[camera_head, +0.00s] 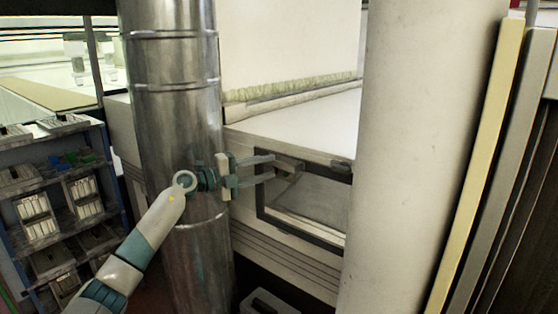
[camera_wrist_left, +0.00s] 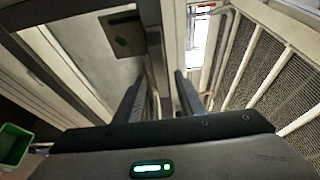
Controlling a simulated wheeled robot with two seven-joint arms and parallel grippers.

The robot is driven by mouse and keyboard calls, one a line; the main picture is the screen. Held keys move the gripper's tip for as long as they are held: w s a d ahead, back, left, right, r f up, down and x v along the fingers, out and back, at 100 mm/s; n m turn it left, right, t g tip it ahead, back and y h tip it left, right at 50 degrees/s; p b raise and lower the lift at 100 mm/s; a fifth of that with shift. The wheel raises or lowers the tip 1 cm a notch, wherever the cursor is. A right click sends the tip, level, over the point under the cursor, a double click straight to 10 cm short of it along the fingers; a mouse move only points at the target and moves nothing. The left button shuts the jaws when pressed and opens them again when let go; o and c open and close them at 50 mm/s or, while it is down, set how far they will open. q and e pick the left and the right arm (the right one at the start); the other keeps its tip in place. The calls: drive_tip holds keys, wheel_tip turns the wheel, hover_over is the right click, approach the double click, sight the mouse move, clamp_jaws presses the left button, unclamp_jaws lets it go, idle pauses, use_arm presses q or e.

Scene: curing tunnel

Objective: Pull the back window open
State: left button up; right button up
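The back window is probably the dark-framed opening (camera_head: 303,238) in the side of the white machine. Its pane looks grey and see-through. A small dark fitting (camera_head: 290,163) sits at its upper left edge. My left gripper (camera_head: 273,167) reaches in from the left, in front of the metal column, with its fingertips close to this fitting. The two fingers are apart; I cannot tell whether they touch anything. In the left wrist view the gripper (camera_wrist_left: 160,85) also shows its fingers apart, with a pale frame bar beyond them. My right gripper is not in view.
A shiny metal column (camera_head: 175,90) stands left of the window, close behind my left forearm. A thick pale column (camera_head: 425,130) hides the window's right side. A shelf of parts (camera_head: 60,145) stands at the left. A green bin (camera_wrist_left: 12,145) shows in the left wrist view.

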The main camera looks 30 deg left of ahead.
sight(278, 165)
use_arm(q)
drive_tip(key=shift+p+x, duration=0.65)
drive_tip(key=shift+x, duration=1.9)
clamp_jaws()
